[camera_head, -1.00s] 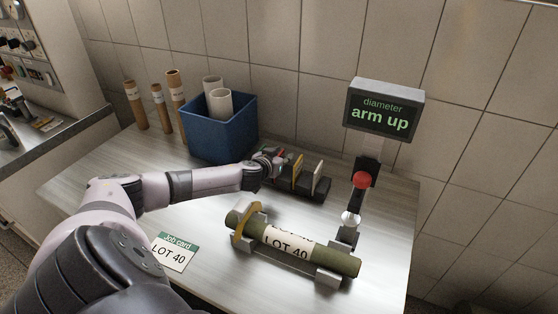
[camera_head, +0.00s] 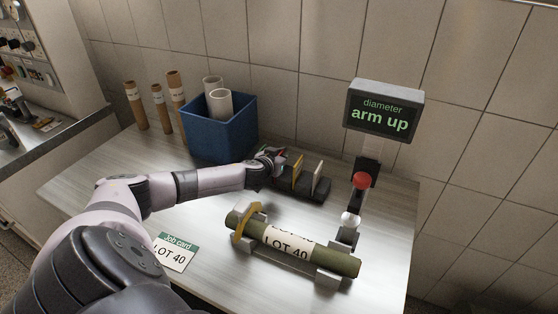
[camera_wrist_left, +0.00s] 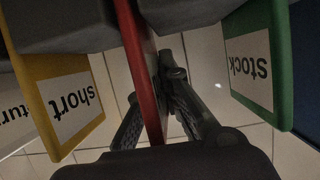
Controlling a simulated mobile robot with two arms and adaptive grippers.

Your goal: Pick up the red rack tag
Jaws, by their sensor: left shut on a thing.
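The red rack tag (camera_wrist_left: 146,75) shows edge-on in the left wrist view, between the dark fingers of my left gripper (camera_wrist_left: 158,118). The gripper is shut on it. The tag's far end runs up between dark rack blocks; I cannot tell whether it is still seated in its slot. In the head view my left gripper (camera_head: 271,158) is at the left end of the black tag rack (camera_head: 313,192), and it largely hides the red tag. My right gripper is not in view.
A yellow "short" tag (camera_wrist_left: 62,100) and a green "stock" tag (camera_wrist_left: 256,65) flank the red one closely. A blue bin (camera_head: 222,135) stands behind the gripper.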

